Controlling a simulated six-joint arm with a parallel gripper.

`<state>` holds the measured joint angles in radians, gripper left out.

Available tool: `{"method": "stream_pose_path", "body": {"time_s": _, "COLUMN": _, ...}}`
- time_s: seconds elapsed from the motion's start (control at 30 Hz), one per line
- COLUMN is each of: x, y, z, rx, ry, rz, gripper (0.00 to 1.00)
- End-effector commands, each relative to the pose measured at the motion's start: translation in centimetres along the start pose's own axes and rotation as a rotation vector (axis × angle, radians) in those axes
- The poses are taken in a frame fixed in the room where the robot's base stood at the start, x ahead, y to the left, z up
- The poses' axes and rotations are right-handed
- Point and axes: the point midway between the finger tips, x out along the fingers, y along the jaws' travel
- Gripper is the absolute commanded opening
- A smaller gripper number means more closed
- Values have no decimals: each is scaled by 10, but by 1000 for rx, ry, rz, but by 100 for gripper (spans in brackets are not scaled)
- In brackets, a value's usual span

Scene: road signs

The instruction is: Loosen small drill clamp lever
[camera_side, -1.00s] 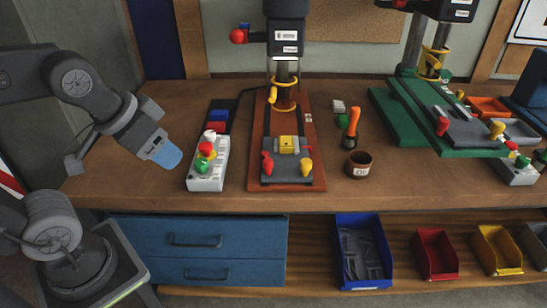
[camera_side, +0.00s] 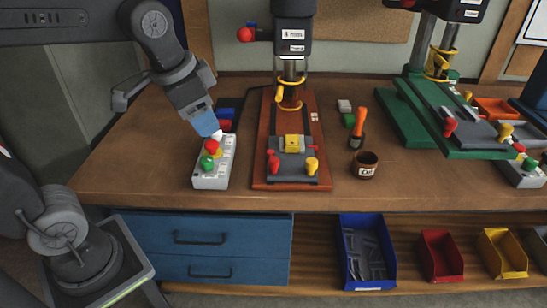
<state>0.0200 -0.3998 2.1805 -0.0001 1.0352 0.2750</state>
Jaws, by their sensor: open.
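The small drill (camera_side: 293,30) stands mid-bench on a red-brown base (camera_side: 262,165). A yellow lever (camera_side: 280,95) and a yellow ring (camera_side: 290,103) sit on its column, below the black head. On the base, a grey vise (camera_side: 290,170) carries a yellow block (camera_side: 293,142), a red knob (camera_side: 273,161) and a yellow knob (camera_side: 312,165). Which of these is the clamp lever is not labelled. My gripper (camera_side: 205,124), with its blue tip, is left of the drill, above the back end of the control box, apart from the lever. It is open; the finger gap is too small to see.
A control box (camera_side: 209,182) with red, yellow and green buttons lies left of the drill. A brown cup (camera_side: 363,170) and an orange-handled tool (camera_side: 359,125) stand right of it. A larger green drill (camera_side: 440,140) is farther right. The bench's left front is clear.

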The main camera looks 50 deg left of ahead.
Motion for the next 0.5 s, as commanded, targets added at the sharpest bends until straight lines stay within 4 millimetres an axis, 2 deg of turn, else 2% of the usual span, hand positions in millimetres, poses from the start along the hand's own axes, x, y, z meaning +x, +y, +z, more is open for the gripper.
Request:
{"method": "stream_pose_path", "body": {"time_s": 0.03, "x": 5, "y": -4, "z": -19, "rx": 61, "ry": -40, "rz": 14, "gripper": 53}}
{"method": "stream_pose_path", "body": {"time_s": 0.1, "x": 12, "y": -8, "z": -41, "rx": 149, "ry": -85, "rz": 34, "gripper": 53}}
{"method": "stream_pose_path", "body": {"time_s": 0.3, "x": 46, "y": -16, "z": -97, "rx": 384, "ry": -202, "rz": 105, "gripper": 53}}
{"method": "stream_pose_path", "body": {"time_s": 0.5, "x": 75, "y": -19, "z": -128, "rx": 535, "ry": -265, "rz": 161, "gripper": 53}}
